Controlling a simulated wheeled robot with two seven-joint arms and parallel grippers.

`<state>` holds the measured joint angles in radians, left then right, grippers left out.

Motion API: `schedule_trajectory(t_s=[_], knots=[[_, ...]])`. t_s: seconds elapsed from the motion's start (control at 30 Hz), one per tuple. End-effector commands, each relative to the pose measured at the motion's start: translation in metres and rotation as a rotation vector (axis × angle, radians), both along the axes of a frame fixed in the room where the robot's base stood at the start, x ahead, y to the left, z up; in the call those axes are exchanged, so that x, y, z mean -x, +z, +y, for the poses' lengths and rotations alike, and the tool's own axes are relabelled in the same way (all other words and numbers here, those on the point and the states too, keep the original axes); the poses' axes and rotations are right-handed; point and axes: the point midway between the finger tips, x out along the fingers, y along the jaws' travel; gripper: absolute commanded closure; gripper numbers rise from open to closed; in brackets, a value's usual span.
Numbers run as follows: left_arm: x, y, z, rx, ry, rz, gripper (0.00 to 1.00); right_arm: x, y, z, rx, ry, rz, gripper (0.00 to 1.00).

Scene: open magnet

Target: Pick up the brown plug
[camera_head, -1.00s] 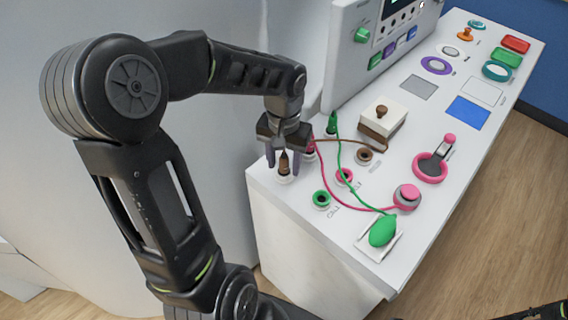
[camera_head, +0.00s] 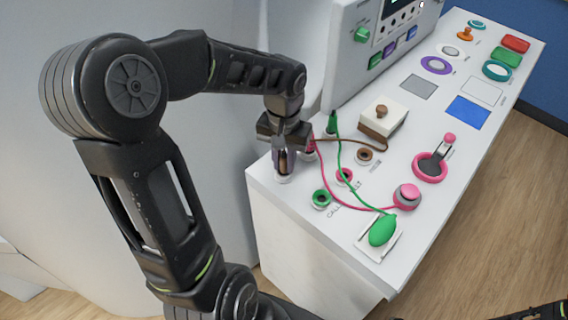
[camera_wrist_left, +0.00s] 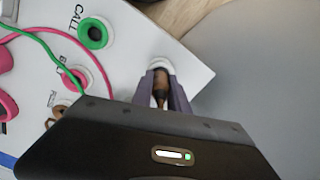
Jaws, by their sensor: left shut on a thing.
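The brown plug (camera_head: 283,165) stands upright in a white round holder (camera_head: 283,178) near the left end of the white console. My left gripper (camera_head: 282,160) points down over it with its fingers closed around the plug's sides. The left wrist view shows the brown plug (camera_wrist_left: 160,90) between the two grey fingers. A brown cable (camera_head: 345,140) runs from near the gripper to a white and brown box (camera_head: 382,122). My right gripper does not show clearly.
A pink plug (camera_head: 309,149) and a green plug (camera_head: 332,122) stand close to the right of my left gripper. Ring sockets in green (camera_head: 321,198), pink and brown (camera_head: 365,155) lie nearby. Pink and green cords cross the console top. A tall panel (camera_head: 365,45) rises behind.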

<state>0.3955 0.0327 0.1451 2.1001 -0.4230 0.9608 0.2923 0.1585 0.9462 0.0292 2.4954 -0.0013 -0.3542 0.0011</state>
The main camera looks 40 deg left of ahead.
Motion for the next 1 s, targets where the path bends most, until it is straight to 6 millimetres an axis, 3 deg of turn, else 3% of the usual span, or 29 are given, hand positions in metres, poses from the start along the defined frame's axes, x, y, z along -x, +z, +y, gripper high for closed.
schedule_trajectory(t_s=[0.53,1.0], knots=[[0.000,0.006,0.001,-0.001,0.001,0.000,1.00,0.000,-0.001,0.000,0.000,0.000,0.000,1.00],[-0.001,0.087,0.000,-0.001,0.000,-0.002,1.00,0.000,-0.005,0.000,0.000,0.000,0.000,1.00]])
